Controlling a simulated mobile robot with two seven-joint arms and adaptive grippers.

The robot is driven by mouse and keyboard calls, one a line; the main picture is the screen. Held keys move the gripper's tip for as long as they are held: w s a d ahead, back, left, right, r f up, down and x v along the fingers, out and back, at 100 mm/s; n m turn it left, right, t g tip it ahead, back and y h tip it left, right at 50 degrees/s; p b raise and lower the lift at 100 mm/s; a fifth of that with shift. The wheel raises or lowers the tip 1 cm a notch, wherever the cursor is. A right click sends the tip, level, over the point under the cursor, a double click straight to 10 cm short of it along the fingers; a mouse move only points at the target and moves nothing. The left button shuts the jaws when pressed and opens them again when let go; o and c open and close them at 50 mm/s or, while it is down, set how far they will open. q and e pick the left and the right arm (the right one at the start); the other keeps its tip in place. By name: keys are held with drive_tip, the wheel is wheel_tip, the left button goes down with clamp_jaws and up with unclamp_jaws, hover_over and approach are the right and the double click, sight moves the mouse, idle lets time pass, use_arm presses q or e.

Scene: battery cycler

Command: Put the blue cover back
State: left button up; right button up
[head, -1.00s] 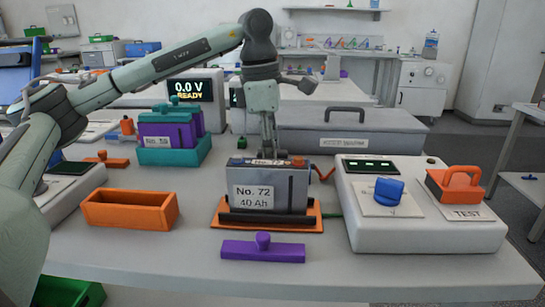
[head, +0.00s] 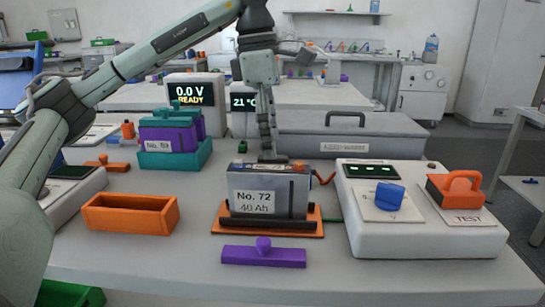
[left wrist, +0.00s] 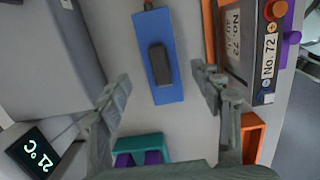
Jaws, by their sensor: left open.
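A flat blue cover with a dark bar handle (left wrist: 161,57) lies on the table in the left wrist view, beside the battery No. 72 (left wrist: 262,50). In the head view the battery (head: 268,187) hides it. My left gripper (left wrist: 160,82) is open and empty, its fingers spread to either side of the cover's lower end in the picture. I cannot tell its height above it. In the head view the left gripper (head: 267,152) points down just behind the battery. My right gripper is not in view.
The battery stands on an orange tray (head: 316,232), with a purple handled bar (head: 263,254) in front. An orange bin (head: 130,214) and a teal holder (head: 170,159) are left. A white tester with a blue knob (head: 389,197) is right. A long grey case (head: 350,137) lies behind.

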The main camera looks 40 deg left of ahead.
use_arm(q)
wheel_tip(320, 180, up, 4)
drive_tip(key=shift+s+a+r, duration=0.1)
drive_tip(key=shift+a, duration=0.05)
drive_tip(key=shift+s+a+r+p, duration=0.15)
drive_tip(key=shift+r+p, duration=0.6)
drive_tip(key=shift+r, duration=0.5)
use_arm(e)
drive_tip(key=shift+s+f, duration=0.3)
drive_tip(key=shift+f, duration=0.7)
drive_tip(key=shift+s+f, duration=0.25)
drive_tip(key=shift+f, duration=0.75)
